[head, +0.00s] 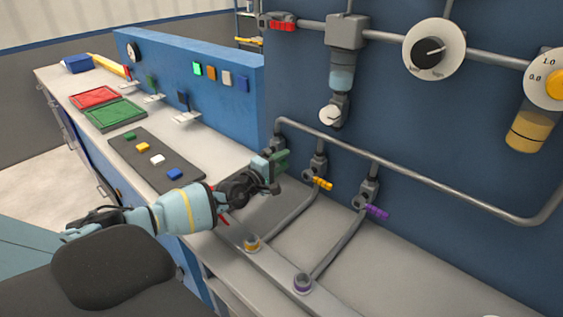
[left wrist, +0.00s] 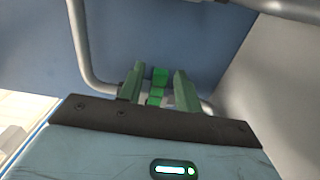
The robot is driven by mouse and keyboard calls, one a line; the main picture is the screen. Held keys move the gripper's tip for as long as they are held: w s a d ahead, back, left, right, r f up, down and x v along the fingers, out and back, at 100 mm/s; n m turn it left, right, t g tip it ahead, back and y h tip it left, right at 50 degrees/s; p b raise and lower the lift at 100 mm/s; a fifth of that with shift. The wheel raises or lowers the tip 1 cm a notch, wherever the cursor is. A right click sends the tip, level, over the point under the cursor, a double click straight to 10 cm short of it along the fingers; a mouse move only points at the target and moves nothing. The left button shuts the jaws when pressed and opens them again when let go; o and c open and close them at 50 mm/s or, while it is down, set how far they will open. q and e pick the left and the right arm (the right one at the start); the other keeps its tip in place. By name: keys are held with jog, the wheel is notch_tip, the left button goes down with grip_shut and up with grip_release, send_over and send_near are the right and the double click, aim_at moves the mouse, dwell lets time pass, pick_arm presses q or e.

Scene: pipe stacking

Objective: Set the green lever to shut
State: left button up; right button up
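My left gripper (head: 275,165) is at the leftmost pipe valve, over the bench by the blue back panel. Its open fingers show in the left wrist view (left wrist: 158,90). The green lever (left wrist: 160,76) lies between the fingers there, with a visible gap on each side. In the head view the gripper hides most of that valve, so I cannot tell the lever's angle. My right gripper is not in view.
To the right are valves with a yellow lever (head: 322,184) and a purple lever (head: 377,211). A horizontal pipe (head: 400,173) runs above them. A red lever (head: 282,25), a dial (head: 433,50) and a mat with coloured blocks (head: 180,163) also show.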

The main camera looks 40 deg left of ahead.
aim_at(280, 162)
pick_arm(q)
jog(key=shift+s, duration=0.1)
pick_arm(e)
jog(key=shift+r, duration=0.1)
